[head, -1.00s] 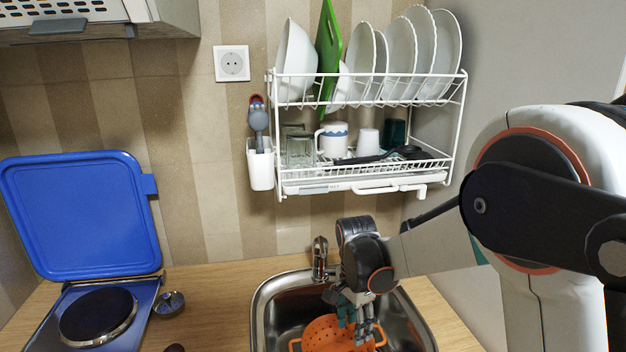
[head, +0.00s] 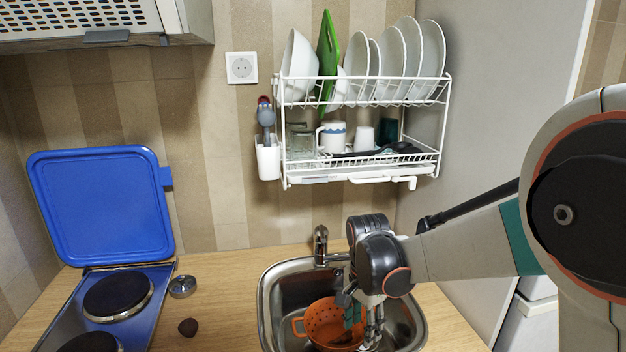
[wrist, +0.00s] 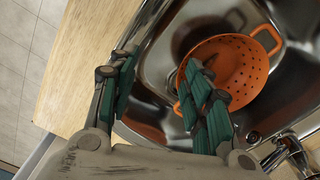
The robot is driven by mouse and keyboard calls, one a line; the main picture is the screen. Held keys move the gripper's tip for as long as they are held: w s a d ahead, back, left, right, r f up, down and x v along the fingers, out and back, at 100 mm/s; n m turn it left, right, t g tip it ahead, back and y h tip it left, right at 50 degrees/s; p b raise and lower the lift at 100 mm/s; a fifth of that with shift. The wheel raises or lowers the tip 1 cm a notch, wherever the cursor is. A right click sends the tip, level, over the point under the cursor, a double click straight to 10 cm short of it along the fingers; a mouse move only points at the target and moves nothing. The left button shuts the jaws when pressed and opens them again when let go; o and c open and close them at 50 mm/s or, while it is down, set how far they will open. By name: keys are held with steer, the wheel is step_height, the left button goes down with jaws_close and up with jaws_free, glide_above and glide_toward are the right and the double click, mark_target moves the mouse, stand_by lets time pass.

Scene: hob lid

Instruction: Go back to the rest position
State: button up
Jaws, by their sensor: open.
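My gripper (head: 361,318) hangs over the right part of the metal sink, fingers pointing down. In the wrist view my gripper (wrist: 160,100) shows its green-padded fingers spread apart with nothing between them. An orange colander (head: 325,322) sits in the sink; my fingers cover part of its right side. It also shows in the wrist view (wrist: 240,62), beyond the right-hand fingers. I cannot tell whether they touch it. The blue hob lid (head: 103,205) stands open and upright behind the hob (head: 62,312) at the left.
The sink (head: 268,305) has a tap (head: 320,243) at its back edge. A white dish rack (head: 360,160) with plates hangs above it. A range hood (head: 90,20) is at upper left.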

steer(key=s+d+r+n+t, duration=0.3)
steer(key=s+d+r+n, duration=0.1)
steer(key=s, duration=0.5)
steer(key=s+d+r+n+t, duration=0.4)
steer(key=s+r+n, duration=0.3)
steer(key=s, duration=0.3)
steer(key=shift+s+d+r, duration=0.25)
steer(key=shift+d+r, duration=0.1)
steer(key=shift+r, duration=0.15)
